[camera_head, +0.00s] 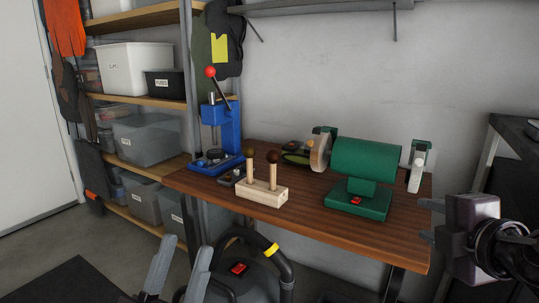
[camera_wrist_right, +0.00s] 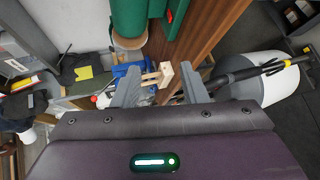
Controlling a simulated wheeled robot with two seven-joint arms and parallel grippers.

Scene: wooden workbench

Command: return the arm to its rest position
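My right gripper (camera_head: 429,221) is at the right of the head view, off the bench's right end, with its fingers pointing left. In the right wrist view my right gripper (camera_wrist_right: 161,78) shows its two grey fingers apart with nothing held between them. The wooden block with pegs (camera_wrist_right: 162,76) appears beyond them, at a distance. My left gripper (camera_head: 187,243) is low in the head view, in front of the bench. Its two fingers point up, apart and empty.
The workbench (camera_head: 330,228) carries a blue press (camera_head: 228,128), a pale peg block (camera_head: 262,192) with two knobbed pegs, and a green grinder (camera_head: 365,160). A shelf rack with bins (camera_head: 145,138) stands at left. A black vacuum (camera_head: 255,275) stands on the floor in front.

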